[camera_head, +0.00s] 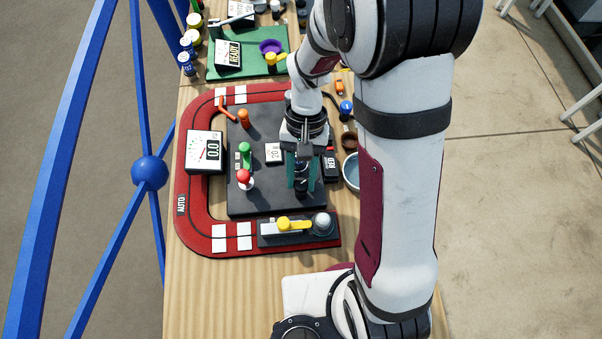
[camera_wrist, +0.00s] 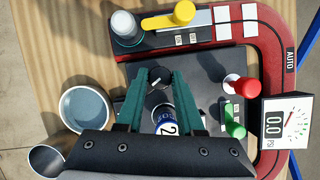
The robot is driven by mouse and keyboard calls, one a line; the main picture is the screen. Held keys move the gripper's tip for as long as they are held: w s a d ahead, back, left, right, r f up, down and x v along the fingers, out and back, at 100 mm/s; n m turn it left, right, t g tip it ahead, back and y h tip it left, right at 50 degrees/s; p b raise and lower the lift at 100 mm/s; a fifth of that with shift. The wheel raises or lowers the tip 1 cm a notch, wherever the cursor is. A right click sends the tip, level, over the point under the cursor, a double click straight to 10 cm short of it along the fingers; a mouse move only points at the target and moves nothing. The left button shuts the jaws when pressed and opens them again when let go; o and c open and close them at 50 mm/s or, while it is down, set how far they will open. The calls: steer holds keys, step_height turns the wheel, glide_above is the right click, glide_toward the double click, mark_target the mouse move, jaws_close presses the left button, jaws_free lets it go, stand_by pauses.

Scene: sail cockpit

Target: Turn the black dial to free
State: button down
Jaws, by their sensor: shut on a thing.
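The black dial (camera_wrist: 158,77) is between the tips of my gripper (camera_wrist: 159,73) in the wrist view. The two teal fingers lie one on each side of it, shut on it. In the head view my gripper (camera_head: 302,187) points down over the right part of the dark panel (camera_head: 262,203), and the fingers and wrist largely hide the dial. I cannot read which setting the dial points to. A white piece with a "2" and a blue band (camera_wrist: 165,121) shows between the fingers, partly hidden.
Left of my gripper stand a red knob (camera_head: 244,176), a green lever (camera_head: 245,154) and a 0.0 gauge (camera_head: 206,151). A yellow-handled lever (camera_head: 288,225) is on the near red track. A pale bowl (camera_wrist: 88,110) and a cup (camera_wrist: 47,159) stand beside the panel.

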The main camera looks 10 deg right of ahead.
stand_by(0.4)
steer(key=c, duration=0.5)
jaws_free()
steer(key=v, duration=1.6)
steer(key=shift+s, duration=0.1)
